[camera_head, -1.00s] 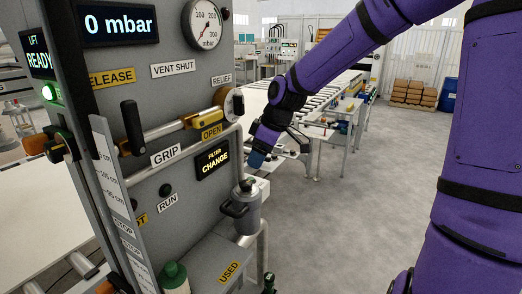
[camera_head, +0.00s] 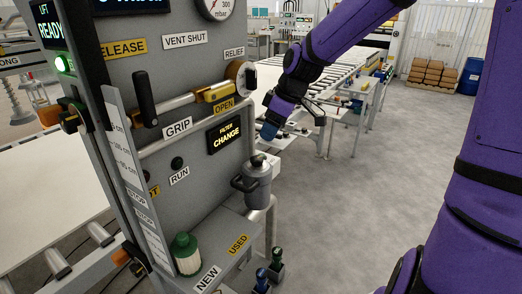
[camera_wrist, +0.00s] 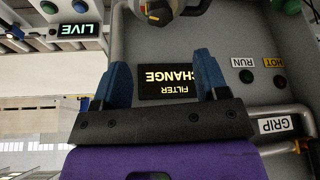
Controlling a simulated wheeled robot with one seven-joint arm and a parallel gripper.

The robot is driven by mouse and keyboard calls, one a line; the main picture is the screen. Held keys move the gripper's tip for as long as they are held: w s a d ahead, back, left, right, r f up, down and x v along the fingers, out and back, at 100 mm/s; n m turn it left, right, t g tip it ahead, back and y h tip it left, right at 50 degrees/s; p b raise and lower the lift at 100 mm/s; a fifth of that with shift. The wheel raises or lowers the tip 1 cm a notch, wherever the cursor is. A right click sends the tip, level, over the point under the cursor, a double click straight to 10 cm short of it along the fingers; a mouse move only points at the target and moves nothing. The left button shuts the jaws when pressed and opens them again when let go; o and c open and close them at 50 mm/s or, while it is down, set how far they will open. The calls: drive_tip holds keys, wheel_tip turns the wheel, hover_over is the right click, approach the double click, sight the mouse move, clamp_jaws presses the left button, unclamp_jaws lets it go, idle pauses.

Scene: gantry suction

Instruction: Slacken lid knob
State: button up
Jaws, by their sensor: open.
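The filter canister (camera_head: 257,185) is a grey pot with a side handle, fixed upright low on the right side of the grey panel. Its dark lid knob (camera_head: 257,160) sits on top. My gripper (camera_head: 268,131) is above and slightly right of the knob, apart from it. In the wrist view my gripper's two blue fingers (camera_wrist: 163,75) are spread with nothing between them. The wrist view is upside down; a grey and yellow part is cut off at its top edge, and I cannot tell whether it is the canister.
The FILTER CHANGE display (camera_head: 225,133) is on the panel left of my gripper. A yellow valve handle (camera_head: 217,92) and pipe stick out above. Open floor (camera_head: 350,210) lies to the right.

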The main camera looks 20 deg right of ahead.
sight(257, 157)
drive_tip(key=shift+x, duration=5.25)
drive_tip(key=shift+a, duration=0.1)
drive_tip(key=shift+c, duration=0.2)
drive_tip(key=c, duration=0.9)
